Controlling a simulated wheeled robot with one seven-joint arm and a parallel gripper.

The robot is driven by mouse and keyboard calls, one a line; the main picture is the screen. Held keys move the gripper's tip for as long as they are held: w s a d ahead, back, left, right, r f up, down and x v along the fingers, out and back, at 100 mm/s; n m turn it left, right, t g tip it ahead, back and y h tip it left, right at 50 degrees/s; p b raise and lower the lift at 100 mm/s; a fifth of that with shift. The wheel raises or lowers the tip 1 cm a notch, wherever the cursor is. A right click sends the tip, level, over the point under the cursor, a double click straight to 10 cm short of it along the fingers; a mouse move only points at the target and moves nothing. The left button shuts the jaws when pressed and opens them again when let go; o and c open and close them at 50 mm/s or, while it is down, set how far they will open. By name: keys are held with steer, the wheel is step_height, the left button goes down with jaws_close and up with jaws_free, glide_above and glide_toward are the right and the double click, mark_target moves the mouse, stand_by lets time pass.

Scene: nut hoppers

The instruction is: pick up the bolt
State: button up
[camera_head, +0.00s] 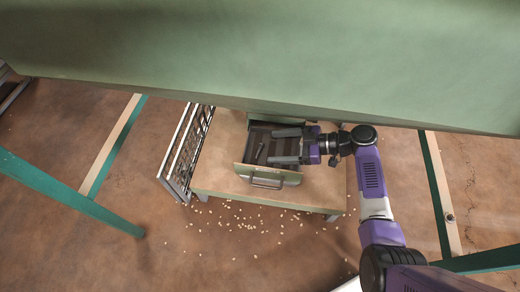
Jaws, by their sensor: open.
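The bolt (260,151) looks like a small, thin grey piece lying in the open drawer (268,176), toward its left side. My gripper (273,146) is over the drawer and reaches in from the right. Its two fingers are spread apart and point left. The bolt shows just left of the fingertips, with nothing seen between the fingers but the dark drawer floor. I cannot tell how high the fingers are above the bolt.
The green drawer front with its handle (267,184) faces the near side. A metal rack (187,150) stands at the left of the wooden top (218,170). A large green panel (270,60) hangs over the back. Nuts lie scattered on the brown floor.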

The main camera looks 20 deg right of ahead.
mark_target(264, 153)
steer(key=b+x, duration=0.1)
steer(key=x, duration=0.4)
steer(key=shift+s+f, duration=0.1)
steer(key=shift+f, duration=0.15)
steer(key=c, duration=1.4)
steer(key=shift+r, duration=0.1)
